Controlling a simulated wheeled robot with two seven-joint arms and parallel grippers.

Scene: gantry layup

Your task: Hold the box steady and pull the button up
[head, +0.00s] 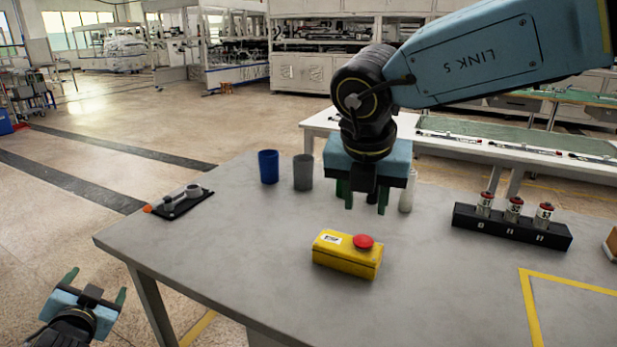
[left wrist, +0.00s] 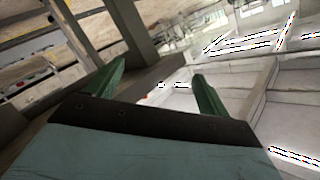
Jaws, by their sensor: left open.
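A yellow box (head: 345,257) with a white label sits on the grey table (head: 240,250). A red mushroom button (head: 363,241) is on the right part of its top. My right gripper (head: 367,205) hangs fingers down above the table, behind the box and apart from it, with its green fingers spread and nothing seen between them. My left gripper (head: 97,280) is off the table at the lower left, far from the box. Its green fingers are apart and empty, and they also show in the left wrist view (left wrist: 155,82). The box is not in the left wrist view.
A blue cup (head: 268,167) and a grey cup (head: 303,172) stand at the back. A white bottle (head: 406,192) is partly behind my right gripper. A black rack (head: 510,228) with red-topped canisters stands right. A black tray (head: 180,203) with small parts lies left. Yellow tape marks the front right.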

